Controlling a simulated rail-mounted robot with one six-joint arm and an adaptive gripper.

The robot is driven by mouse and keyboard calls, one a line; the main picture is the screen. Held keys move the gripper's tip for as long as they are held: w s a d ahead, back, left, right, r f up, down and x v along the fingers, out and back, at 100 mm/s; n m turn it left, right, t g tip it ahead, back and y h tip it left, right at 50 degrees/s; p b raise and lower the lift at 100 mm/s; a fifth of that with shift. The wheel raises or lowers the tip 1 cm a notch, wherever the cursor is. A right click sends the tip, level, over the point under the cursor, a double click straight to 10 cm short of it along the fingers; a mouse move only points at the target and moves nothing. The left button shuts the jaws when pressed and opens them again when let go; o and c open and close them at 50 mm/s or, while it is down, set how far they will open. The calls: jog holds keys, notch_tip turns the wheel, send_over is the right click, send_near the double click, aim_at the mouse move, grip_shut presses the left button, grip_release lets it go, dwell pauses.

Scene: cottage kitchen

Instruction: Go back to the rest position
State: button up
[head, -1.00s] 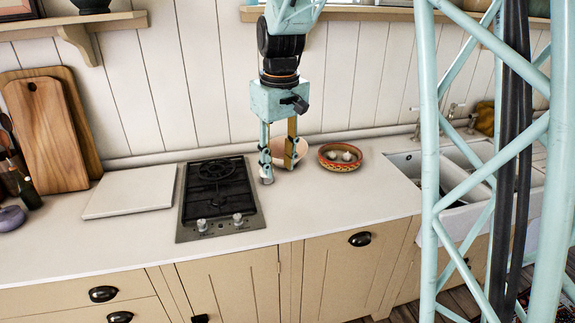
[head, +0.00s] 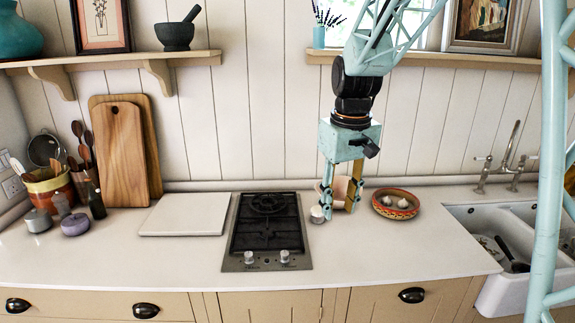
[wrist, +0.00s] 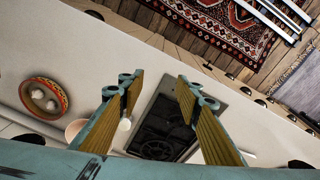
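My gripper (head: 336,207) hangs from the arm with its fingers pointing down, just right of the hob. Its two fingers are spread apart with nothing visible between them. In the wrist view, the fingers of my gripper (wrist: 163,82) also stand apart, with the hob beyond them. A small pale object (head: 317,212) shows beside the left fingertip; I cannot tell whether they touch. A pinkish bowl (head: 341,186) stands behind the fingers and is partly hidden.
The black gas hob (head: 267,225) is set in the white counter. A patterned bowl with garlic (head: 396,203) stands right of my gripper, before the sink (head: 490,255). A white board (head: 185,214) lies left of the hob. A shelf (head: 460,61) runs above.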

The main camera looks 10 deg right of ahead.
jog(key=s+r+m+t+b, duration=0.1)
jog(key=s+r, duration=0.3)
jog(key=s, duration=0.5)
jog(key=s+r+m, duration=0.1)
jog(key=s+r, duration=0.4)
jog(key=s, duration=0.5)
jog(key=s+f+m+t+b, duration=0.1)
jog(key=s, duration=1.8)
jog(key=shift+s+t, duration=0.35)
jog(key=shift+t, duration=0.05)
jog(key=shift+d, duration=0.2)
